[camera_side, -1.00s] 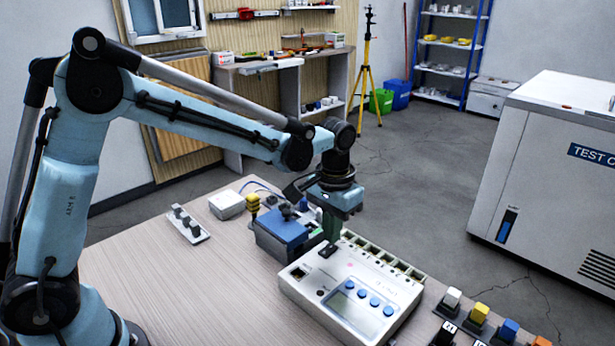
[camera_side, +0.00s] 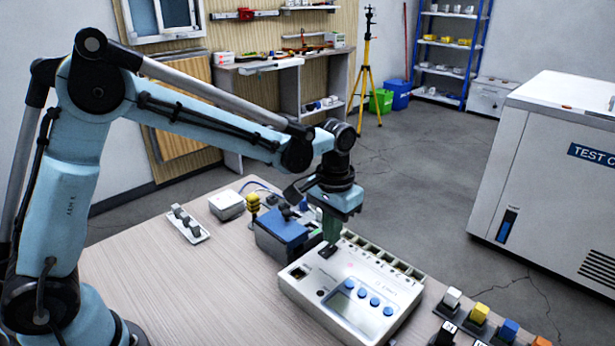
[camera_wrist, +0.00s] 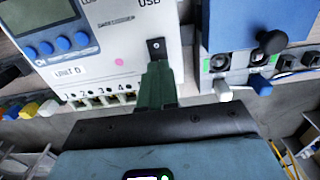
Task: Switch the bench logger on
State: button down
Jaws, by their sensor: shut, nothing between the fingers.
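The bench logger (camera_side: 372,322) is a white box with a grey display and several blue buttons, lying on the wooden bench. It also fills the upper left of the wrist view (camera_wrist: 115,48). Its small black rocker switch (camera_side: 327,251) is near the corner by the blue unit; it also shows in the wrist view (camera_wrist: 156,46). My gripper (camera_side: 331,239) is shut and empty, with its green fingers pointing down right by the switch. In the wrist view the fingertips (camera_wrist: 158,66) overlap the switch's lower edge. I cannot tell whether they touch it or which way it is set.
A blue-topped unit (camera_side: 283,229) with a black knob stands close beside the logger. A row of coloured plugs (camera_side: 480,312) lines the front right. A white switch strip (camera_side: 187,224) lies at left. The bench's left middle is bare.

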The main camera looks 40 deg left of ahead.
aim_at(329, 247)
jog(key=shift+f, duration=0.75)
dwell(0.3)
jog(key=shift+r, duration=3.5)
jog(key=s+a+r+t, duration=0.1)
jog(key=s+a+t, duration=0.2)
jog(key=s, duration=0.4)
jog(key=s+a+r+t, duration=0.1)
jog(key=s+a+t, duration=0.3)
jog(key=s, duration=0.3)
jog(key=shift+s+a, duration=0.15)
jog(key=shift+a, duration=0.2)
